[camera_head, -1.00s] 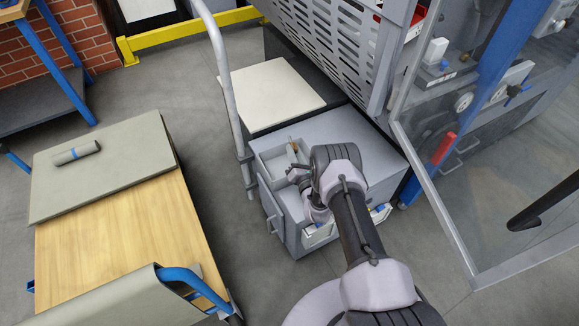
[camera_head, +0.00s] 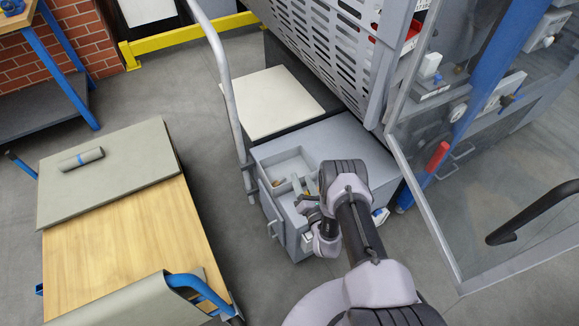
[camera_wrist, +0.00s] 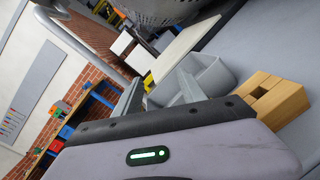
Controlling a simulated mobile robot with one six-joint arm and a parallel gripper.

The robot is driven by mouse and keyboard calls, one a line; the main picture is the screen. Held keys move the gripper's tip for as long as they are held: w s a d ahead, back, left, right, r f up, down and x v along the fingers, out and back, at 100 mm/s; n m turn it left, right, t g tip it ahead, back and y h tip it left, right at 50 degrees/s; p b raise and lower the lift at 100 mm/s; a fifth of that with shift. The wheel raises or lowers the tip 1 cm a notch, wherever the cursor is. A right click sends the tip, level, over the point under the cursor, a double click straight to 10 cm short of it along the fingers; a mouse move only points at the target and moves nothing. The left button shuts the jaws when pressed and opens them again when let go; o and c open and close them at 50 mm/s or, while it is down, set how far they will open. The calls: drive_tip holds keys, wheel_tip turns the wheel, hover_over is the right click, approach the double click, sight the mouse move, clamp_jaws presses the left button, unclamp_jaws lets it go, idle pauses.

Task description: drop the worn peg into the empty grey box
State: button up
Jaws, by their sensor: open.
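The grey box (camera_head: 289,165) is an open tray on top of the grey cabinet. A small brownish piece (camera_head: 277,183), probably the worn peg, shows low at its near left corner; it is too small to tell clearly. My gripper (camera_head: 301,184) is at the near right side of the box, its two fingers apart. In the wrist view my gripper (camera_wrist: 160,88) is open, with nothing seen between the fingers. The grey box (camera_wrist: 212,78) shows behind the right finger there, its inside partly hidden.
Wooden blocks (camera_wrist: 278,100) stand on the cabinet top right of the fingers. A pale board (camera_head: 272,102) lies behind the box. A grey cart rail (camera_head: 228,80) rises at left, and a perforated grey panel (camera_head: 335,50) overhangs behind. A glass door (camera_head: 480,190) stands right.

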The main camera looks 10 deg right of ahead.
drive_tip(key=s+p, duration=0.2)
drive_tip(key=s, duration=0.5)
drive_tip(key=shift+s+d, duration=0.25)
drive_tip(key=shift+d, duration=0.2)
